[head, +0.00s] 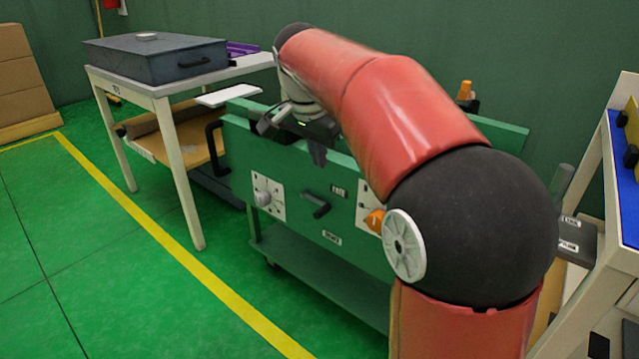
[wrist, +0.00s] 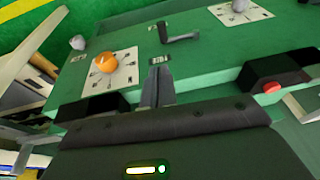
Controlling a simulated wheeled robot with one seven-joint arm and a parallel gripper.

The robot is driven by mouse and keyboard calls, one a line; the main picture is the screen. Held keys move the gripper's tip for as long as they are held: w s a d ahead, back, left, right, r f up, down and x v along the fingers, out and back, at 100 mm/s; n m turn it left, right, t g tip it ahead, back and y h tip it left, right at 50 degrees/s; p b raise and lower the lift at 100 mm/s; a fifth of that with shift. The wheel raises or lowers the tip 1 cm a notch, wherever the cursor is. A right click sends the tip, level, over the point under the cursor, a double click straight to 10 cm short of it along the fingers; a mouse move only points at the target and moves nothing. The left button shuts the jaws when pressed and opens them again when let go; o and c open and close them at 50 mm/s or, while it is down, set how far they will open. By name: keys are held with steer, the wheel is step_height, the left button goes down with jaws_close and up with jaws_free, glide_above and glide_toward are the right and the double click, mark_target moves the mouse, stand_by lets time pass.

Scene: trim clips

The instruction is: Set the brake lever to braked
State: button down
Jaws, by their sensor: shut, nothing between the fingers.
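The brake lever (head: 316,206) is a dark crank-shaped handle on the face of the green cart panel. It also shows in the wrist view (wrist: 180,38), lying roughly sideways between two small labels. One label (head: 338,191) is above it and one (head: 331,239) is below it. Their lettering is too small to read surely. My gripper (head: 318,155) is shut and empty, above the lever at the panel's top edge. In the wrist view its fingertips (wrist: 159,72) are close together, apart from the lever, and partly cover one label.
A grey dial (head: 264,195) on a white plate is left of the lever. An orange knob (head: 375,220) is to its right, partly behind my arm. A white table (head: 160,93) bearing a grey case (head: 155,58) stands at left. Green floor is clear in front.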

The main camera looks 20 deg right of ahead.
steer(key=b, duration=0.3)
glide_toward(323, 209)
steer(key=x, duration=0.5)
steer(key=shift+d+f, duration=0.15)
steer(key=shift+f, duration=0.6)
steer(key=shift+w+f, duration=0.1)
